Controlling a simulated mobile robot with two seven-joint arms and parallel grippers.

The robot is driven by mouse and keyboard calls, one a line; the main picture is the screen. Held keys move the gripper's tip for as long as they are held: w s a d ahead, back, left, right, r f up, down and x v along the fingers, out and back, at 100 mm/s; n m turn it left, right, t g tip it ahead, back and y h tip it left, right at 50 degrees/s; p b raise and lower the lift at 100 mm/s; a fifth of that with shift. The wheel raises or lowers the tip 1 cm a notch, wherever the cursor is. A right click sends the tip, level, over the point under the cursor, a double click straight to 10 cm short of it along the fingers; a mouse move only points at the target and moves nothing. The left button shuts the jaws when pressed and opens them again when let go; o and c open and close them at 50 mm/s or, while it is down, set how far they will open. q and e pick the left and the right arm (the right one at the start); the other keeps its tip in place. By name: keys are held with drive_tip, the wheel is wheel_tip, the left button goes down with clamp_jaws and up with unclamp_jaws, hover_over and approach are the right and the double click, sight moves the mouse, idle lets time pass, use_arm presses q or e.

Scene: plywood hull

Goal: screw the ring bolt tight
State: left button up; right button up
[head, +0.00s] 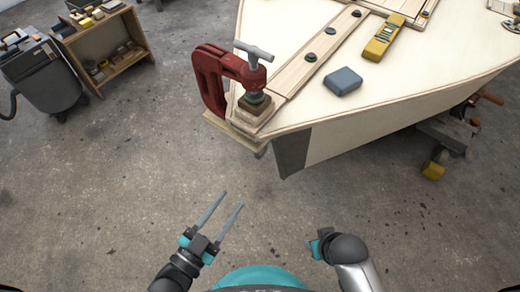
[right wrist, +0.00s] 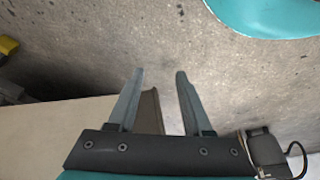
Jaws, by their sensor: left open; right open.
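The plywood hull (head: 310,95) fills the upper right of the head view, its bow pointing at the lower left. I cannot make out a ring bolt for sure; a small grey part (head: 261,153) shows under the bow tip, too small to tell. My left gripper (head: 232,199) is open and empty, above the floor in front of the bow. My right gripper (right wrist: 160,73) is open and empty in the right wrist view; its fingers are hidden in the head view. The hull's pale side (right wrist: 45,125) and dark stem edge (right wrist: 151,110) lie beyond its fingers.
A red clamp (head: 211,78) grips the bow tip with wood blocks. A wooden shelf (head: 104,47) and a dark vacuum (head: 47,83) stand at upper left. The floor before the bow is clear.

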sight(261, 156)
use_arm(q)
drive_tip(key=shift+w+d+n+b, duration=0.55)
drive_tip(key=shift+w+d, duration=0.7)
drive_tip(key=shift+w, duration=0.9)
drive_tip(key=shift+w+d+n+b, duration=0.25)
drive_tip(key=shift+w+d+b, duration=0.75)
drive_tip(key=shift+w, duration=1.2)
drive_tip(key=shift+w+d+n+b, duration=0.4)
drive_tip(key=shift+w+d, duration=1.1)
drive_tip(key=shift+w, duration=0.65)
use_arm(e)
wheel_tip(261, 156, up, 8)
drive_tip(key=w, duration=0.1)
drive_tip(key=shift+w+d+t, duration=0.15)
drive_tip(key=shift+w+t, duration=0.15)
drive_tip(key=shift+w, duration=0.1)
drive_tip(key=shift+r, duration=0.1)
use_arm(q)
clamp_jaws()
